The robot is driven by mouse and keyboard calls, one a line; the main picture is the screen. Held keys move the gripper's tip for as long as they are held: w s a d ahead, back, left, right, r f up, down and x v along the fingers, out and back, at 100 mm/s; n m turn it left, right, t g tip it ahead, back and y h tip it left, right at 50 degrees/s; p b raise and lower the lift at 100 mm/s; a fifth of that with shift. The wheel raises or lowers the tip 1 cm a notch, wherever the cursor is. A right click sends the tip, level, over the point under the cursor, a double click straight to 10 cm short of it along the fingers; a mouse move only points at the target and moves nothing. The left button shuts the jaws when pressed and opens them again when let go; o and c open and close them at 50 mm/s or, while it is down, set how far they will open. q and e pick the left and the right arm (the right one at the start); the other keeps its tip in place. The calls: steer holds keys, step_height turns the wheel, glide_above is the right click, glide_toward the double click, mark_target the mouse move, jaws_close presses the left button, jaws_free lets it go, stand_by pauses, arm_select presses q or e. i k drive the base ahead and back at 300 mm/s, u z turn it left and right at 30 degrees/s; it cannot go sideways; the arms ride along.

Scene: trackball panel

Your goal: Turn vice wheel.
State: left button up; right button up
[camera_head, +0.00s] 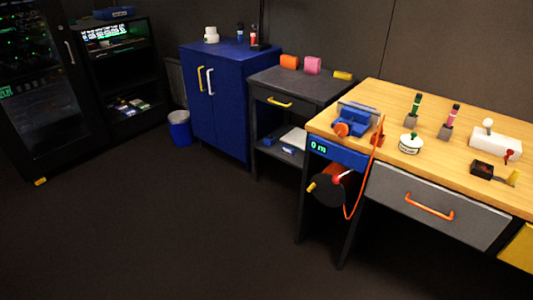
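A blue vice (352,118) with a grey jaw on top stands on the near left corner of the wooden workbench (400,103). A round orange part, which looks like the vice wheel (341,129), sits at the front of the vice, facing the room. Its spokes or handle are too small to make out. Neither of my grippers shows in the head view, and nothing touches the vice wheel.
Below the vice are a blue panel reading "0 m" (338,152) and a dark reel (328,190) with an orange cord (358,195). A grey drawer (437,207) lies to the right. Several small items stand on the bench. The floor (160,230) in front is clear.

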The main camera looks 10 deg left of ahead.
mark_target(341, 129)
steer(key=z, duration=0.9)
steer(key=i, duration=1.05)
steer(key=u, duration=0.1)
